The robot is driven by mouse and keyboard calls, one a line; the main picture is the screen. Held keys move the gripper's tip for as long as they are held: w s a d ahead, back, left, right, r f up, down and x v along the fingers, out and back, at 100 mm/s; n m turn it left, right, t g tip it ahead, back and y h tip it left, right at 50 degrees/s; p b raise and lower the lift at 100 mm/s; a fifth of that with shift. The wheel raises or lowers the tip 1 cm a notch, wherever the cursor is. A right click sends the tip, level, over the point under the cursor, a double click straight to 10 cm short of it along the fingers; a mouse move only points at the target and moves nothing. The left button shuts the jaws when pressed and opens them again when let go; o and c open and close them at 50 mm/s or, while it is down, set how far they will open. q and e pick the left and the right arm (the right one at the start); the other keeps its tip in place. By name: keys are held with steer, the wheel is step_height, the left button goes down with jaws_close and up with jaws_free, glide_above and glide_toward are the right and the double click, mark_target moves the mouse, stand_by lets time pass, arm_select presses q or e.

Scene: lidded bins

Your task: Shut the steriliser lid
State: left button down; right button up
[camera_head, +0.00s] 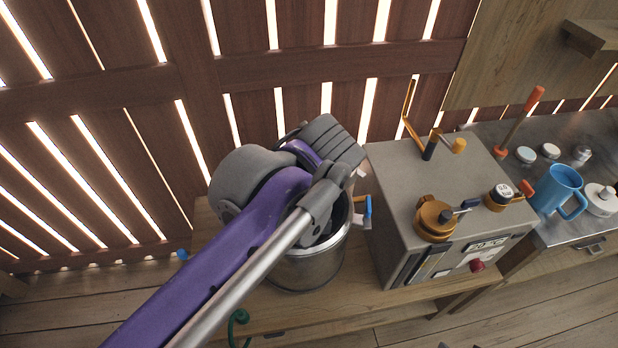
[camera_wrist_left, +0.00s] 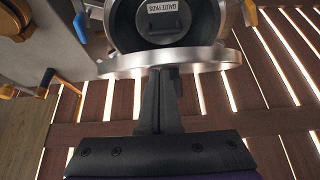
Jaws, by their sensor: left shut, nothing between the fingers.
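The steriliser, a round steel drum (camera_head: 305,270), stands on a wooden bench, mostly covered by my left arm in the head view. In the left wrist view its dark open inside shows a block labelled GAUZE PADS (camera_wrist_left: 162,18). A steel rim that looks like the raised lid's edge (camera_wrist_left: 170,60) crosses in front of that opening, on the wall side. My left gripper (camera_wrist_left: 165,74) is shut and empty, its fingertips close to this rim; I cannot tell whether they touch. In the head view the fingertips are hidden behind my arm.
A grey box (camera_head: 400,180) with knobs, an orange handle (camera_head: 410,112) and a display stands right of the drum. A steel counter (camera_head: 590,125) with a blue mug (camera_head: 558,188) is further right. A slatted wall (camera_head: 120,90) stands close behind.

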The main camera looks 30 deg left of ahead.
arm_select(q)
steer(key=r+p, duration=0.1)
steer(key=w+a+r+p, duration=0.1)
steer(key=r, duration=0.1)
steer(key=w+r+p, duration=0.1)
steer(key=shift+a+r, duration=0.25)
steer(key=shift+r, duration=0.05)
steer(key=s+d+r, duration=0.4)
steer(key=s+r, duration=0.1)
steer(key=s, duration=0.1)
steer(key=shift+d+r, duration=0.4)
